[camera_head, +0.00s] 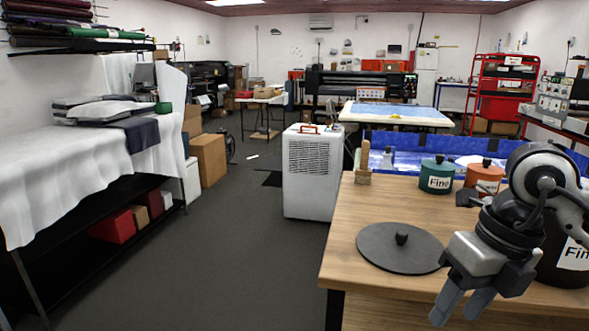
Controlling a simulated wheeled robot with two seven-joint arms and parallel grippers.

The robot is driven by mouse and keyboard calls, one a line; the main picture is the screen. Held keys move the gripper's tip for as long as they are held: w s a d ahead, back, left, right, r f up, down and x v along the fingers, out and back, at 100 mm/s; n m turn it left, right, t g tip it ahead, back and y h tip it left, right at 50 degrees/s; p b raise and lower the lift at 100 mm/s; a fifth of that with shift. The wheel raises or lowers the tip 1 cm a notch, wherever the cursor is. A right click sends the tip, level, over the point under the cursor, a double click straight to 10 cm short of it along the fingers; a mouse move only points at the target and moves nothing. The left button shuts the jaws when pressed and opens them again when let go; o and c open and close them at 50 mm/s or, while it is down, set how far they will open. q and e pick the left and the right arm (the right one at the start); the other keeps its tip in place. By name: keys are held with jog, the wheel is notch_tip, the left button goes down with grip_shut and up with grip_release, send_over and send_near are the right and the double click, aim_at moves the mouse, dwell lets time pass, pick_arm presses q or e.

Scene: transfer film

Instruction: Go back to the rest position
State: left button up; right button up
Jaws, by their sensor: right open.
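My right gripper (461,304) is in the lower right of the head view, above the near part of the wooden table (345,240). Its two grey fingers point down and are apart, with nothing between them. My right arm comes in from the right edge and hides part of a dark container with a white label (574,256) behind it. A dark round lid with a knob (400,248) lies flat on the table to the left of the gripper, apart from it. My left gripper is not in view.
A green labelled pot (437,176) and an orange pot (484,178) stand at the table's back. A small wooden holder (363,165) is at the back left corner. A white wheeled unit (312,170) stands beyond. Grey floor (230,240) lies open to the left.

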jog(key=s+a+r+m+t+y, duration=0.1)
jog(key=s+a+m+y, duration=0.15)
jog(key=a+y, duration=0.75)
jog(key=s+a+r+m+y, duration=0.2)
jog(key=a+m+y, duration=0.2)
jog(key=a+y, duration=0.55)
jog(key=w+d+f+m+t+h, duration=0.35)
jog(key=f+m+t+h, duration=0.35)
jog(key=m, duration=0.4)
jog(key=w+d+f+m+t+h, duration=0.3)
jog(key=d+f+m+t+h, duration=0.15)
jog(key=m+t, duration=0.55)
jog(key=s+d+f+m+g+h, duration=0.2)
jog(key=s+f, duration=0.4)
jog(key=f, duration=0.4)
jog(key=s+d+f+m+g+h, duration=0.2)
jog(key=s+f+m+g+h, duration=0.3)
jog(key=f, duration=0.6)
jog(key=shift+s+d+f+m+g, duration=0.15)
jog(key=shift+s+m+g, duration=0.45)
jog(key=shift+m, duration=0.35)
jog(key=shift+c, duration=0.9)
jog(key=shift+d, duration=0.1)
jog(key=shift+c, duration=0.3)
